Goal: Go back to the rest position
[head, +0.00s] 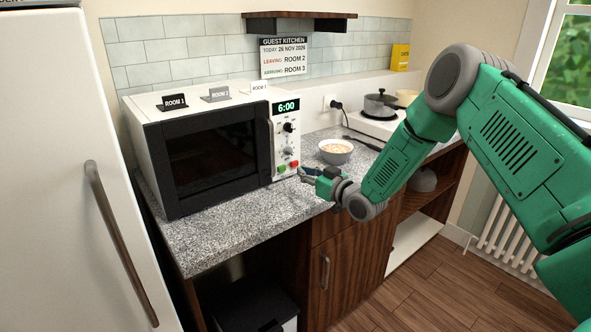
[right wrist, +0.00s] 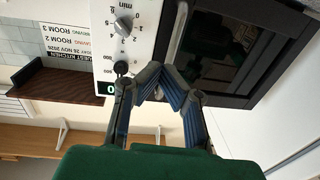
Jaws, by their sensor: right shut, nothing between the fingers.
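My right arm (head: 390,165) is green and grey and reaches in from the right in the head view. My right gripper (head: 308,174) is in front of the lower right corner of the microwave, just short of the white bowl. In the right wrist view, the right gripper (right wrist: 160,74) has its dark fingertips together and holds nothing. The microwave panel (right wrist: 125,40) lies beyond the fingertips there, with its knobs showing. I cannot tell whether the fingers touch it. My left gripper is in neither view.
The microwave (head: 205,150) stands shut on the speckled counter (head: 215,235), its clock at 6:00. Behind my gripper is a bowl of food (head: 336,152). A hob with a pot (head: 380,103) is further back. A fridge (head: 70,170) stands left. A wall shelf (head: 300,16) hangs above.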

